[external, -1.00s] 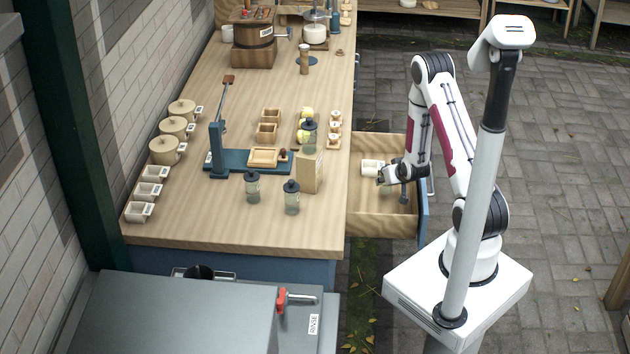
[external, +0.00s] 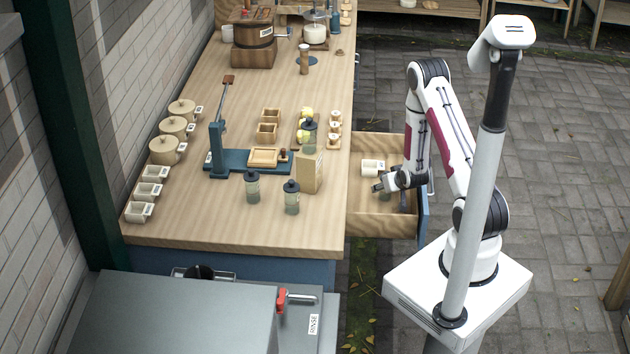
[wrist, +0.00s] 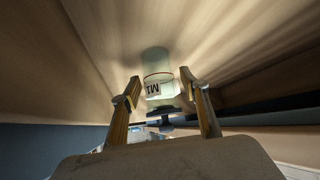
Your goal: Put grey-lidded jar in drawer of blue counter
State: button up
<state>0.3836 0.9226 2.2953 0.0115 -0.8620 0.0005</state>
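A glass jar (wrist: 158,88) with a white label shows in the wrist view, upside down in the picture, against bare wood. Its dark lid end (wrist: 165,114) lies between my fingers and is partly hard to make out. My gripper (wrist: 160,82) has its fingers either side of the jar, apart, with gaps at both sides. In the external view my gripper (external: 380,187) is low inside the open drawer (external: 384,226) of the blue counter (external: 290,268). The jar is hard to separate from my fingers there.
A white labelled pot (external: 371,167) sits in the drawer just behind my gripper. Other dark-lidded jars (external: 252,187) and a tan box (external: 310,171) stand on the countertop. The drawer's walls and blue front (external: 423,215) hem my gripper in.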

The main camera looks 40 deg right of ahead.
jog(key=shift+r, duration=0.1)
dwell(0.3)
jog(key=shift+s+a+r, duration=0.15)
jog(key=shift+s+r, duration=0.25)
jog(key=shift+r, duration=0.15)
jog(key=v, duration=0.6)
jog(key=shift+s, duration=0.1)
jog(key=shift+r, duration=0.1)
dwell(0.3)
